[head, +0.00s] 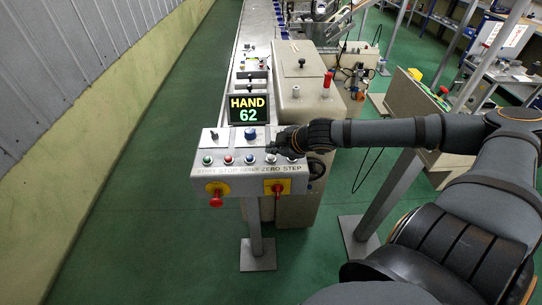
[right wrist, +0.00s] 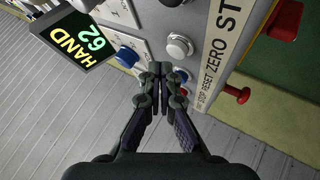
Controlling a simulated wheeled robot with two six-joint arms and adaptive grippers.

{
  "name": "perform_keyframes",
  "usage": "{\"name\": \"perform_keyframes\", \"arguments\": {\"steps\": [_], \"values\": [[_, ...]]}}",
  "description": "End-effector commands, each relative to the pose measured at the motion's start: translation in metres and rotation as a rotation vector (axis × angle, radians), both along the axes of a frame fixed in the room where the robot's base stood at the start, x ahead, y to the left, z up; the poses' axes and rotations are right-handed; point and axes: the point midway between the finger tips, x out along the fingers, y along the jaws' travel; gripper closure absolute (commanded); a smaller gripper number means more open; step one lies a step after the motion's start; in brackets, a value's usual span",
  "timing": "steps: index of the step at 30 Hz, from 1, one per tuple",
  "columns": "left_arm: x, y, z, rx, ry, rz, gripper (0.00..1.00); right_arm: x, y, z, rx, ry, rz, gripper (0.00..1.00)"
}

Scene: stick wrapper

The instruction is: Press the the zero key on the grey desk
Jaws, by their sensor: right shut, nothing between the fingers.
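The grey desk (head: 240,184) is a sloped control panel with a row of round keys above the printed words START, STOP, RESET, ZERO and STEP. The white zero key (head: 270,158) is in line with the word ZERO. It also shows in the right wrist view (right wrist: 179,47), uncovered, just beyond my fingertips. My right gripper (head: 273,149) is shut and empty, over the right part of the panel. In the right wrist view its fingertips (right wrist: 164,70) lie beside the blue reset key (right wrist: 181,75), partly covering it. Contact cannot be told. My left gripper is not in view.
A black display (head: 249,109) reads HAND 62 behind the keys. Green (head: 207,160) and red (head: 228,159) keys stand to the left. A larger blue button (head: 250,135) sits on the upper panel. Red knobs (head: 216,199) stick out in front. Green floor is clear at left.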

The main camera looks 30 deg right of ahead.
Motion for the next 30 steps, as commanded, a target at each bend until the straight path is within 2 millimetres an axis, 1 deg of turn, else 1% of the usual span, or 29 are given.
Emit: {"name": "perform_keyframes", "arguments": {"steps": [10,20,30], "values": [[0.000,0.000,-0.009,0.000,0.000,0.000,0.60,0.000,0.000,-0.009,0.000,0.000,0.000,1.00],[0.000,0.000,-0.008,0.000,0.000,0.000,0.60,0.000,0.000,-0.008,0.000,0.000,0.000,1.00],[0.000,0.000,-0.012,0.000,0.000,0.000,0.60,0.000,0.000,-0.012,0.000,0.000,0.000,1.00]]}}
